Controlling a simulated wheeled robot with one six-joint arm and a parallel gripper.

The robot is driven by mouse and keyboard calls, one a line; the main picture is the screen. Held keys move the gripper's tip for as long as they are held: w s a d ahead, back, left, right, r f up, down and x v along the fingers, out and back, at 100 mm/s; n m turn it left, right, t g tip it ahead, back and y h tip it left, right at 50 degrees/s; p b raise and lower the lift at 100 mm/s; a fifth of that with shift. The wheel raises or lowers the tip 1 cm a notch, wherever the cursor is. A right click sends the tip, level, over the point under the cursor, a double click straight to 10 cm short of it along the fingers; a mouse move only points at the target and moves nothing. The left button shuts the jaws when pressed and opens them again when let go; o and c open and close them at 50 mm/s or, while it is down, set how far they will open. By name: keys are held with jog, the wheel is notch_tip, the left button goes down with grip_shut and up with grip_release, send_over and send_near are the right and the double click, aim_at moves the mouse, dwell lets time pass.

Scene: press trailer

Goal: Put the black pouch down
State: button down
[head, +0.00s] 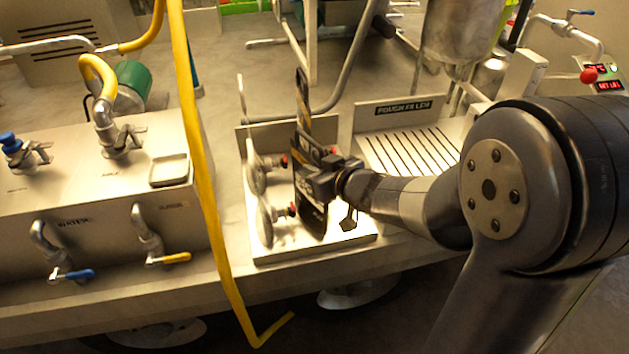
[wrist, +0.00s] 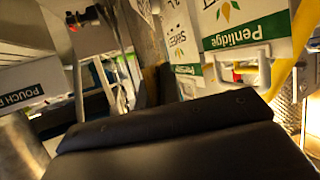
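The black pouch (head: 311,208) hangs upright, dark with small pale markings, in front of the light open-fronted tray (head: 350,243). My gripper (head: 318,183) reaches in from the right and is shut on the pouch at about its mid height. The pouch's lower end shows over the tray floor; I cannot tell whether it touches. In the wrist view a large black surface (wrist: 180,145), seemingly the pouch, fills the lower part and hides the fingertips.
Red-knobbed valves (head: 279,210) with round discs stand in the tray left of the pouch. A slotted drain plate (head: 415,150) lies to its right, under a pouch filler sign (head: 403,107). A yellow hose (head: 207,200) hangs left. White Penlidge packs (wrist: 245,25) show in the wrist view.

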jog(key=shift+f, duration=0.8)
jog(key=shift+f, duration=0.2)
jog(key=c, duration=1.6)
grip_release()
jog(key=shift+r, duration=0.1)
jog(key=shift+s+d+r, duration=0.15)
jog(key=shift+r, duration=0.15)
jog(key=p+v, duration=0.3)
jog(key=v, duration=0.8)
jog(key=shift+s, duration=0.25)
jog(key=shift+d, duration=0.1)
